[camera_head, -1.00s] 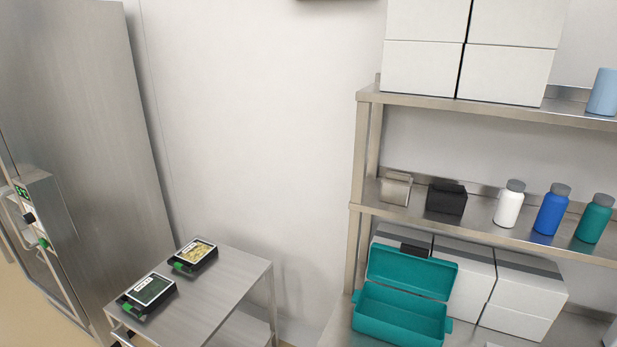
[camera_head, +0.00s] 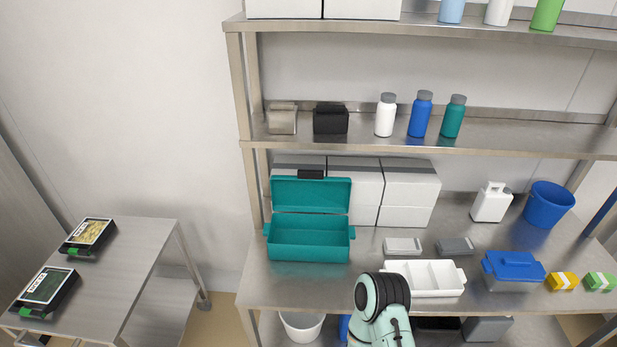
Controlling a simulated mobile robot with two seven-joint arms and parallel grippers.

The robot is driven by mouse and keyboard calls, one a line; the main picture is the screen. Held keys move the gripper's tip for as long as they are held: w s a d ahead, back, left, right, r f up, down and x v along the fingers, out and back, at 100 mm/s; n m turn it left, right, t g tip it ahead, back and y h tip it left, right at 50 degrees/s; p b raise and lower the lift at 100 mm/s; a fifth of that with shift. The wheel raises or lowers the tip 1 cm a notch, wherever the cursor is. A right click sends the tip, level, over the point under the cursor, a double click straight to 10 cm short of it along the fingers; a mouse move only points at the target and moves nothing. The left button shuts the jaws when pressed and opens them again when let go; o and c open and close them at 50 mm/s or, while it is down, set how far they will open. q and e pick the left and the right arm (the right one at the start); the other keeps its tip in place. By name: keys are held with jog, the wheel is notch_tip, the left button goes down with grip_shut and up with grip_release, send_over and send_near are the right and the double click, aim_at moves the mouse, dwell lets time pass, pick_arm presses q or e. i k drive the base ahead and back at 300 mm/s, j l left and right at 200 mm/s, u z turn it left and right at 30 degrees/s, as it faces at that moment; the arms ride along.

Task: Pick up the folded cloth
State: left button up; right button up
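I cannot clearly make out which thing is the folded cloth. Small flat items lie on the bench at right: a yellow one with a pale band (camera_head: 562,282) and a green one with a pale band (camera_head: 600,282). A light flat item (camera_head: 403,245) and a grey flat item (camera_head: 456,246) lie further left. They are too small to tell whether any is cloth. Part of my arm shows at the bottom centre, in front of the bench. Neither gripper is in view.
The steel bench (camera_head: 262,288) bears an open teal toolbox (camera_head: 309,240), a white divided tray (camera_head: 430,293), a blue-lidded box (camera_head: 513,270), a white jug (camera_head: 491,203) and a blue bucket (camera_head: 548,206). A shelf (camera_head: 360,146) hangs above. A steel cart (camera_head: 115,275) stands left.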

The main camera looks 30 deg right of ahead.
aim_at(464, 246)
jog(key=z, duration=2.2)
jog(key=u, duration=0.5)
jog(key=l+u, duration=0.2)
jog(key=u, duration=0.25)
jog(key=l+u, duration=0.2)
jog(key=u, duration=0.25)
jog(key=l+u, duration=0.2)
jog(key=u, duration=0.25)
jog(key=k+l+u, duration=0.3)
jog(key=l, duration=0.15)
jog(key=k+l+u, duration=0.3)
jog(key=l, duration=0.15)
jog(key=i+l, duration=0.05)
jog(key=i, duration=0.05)
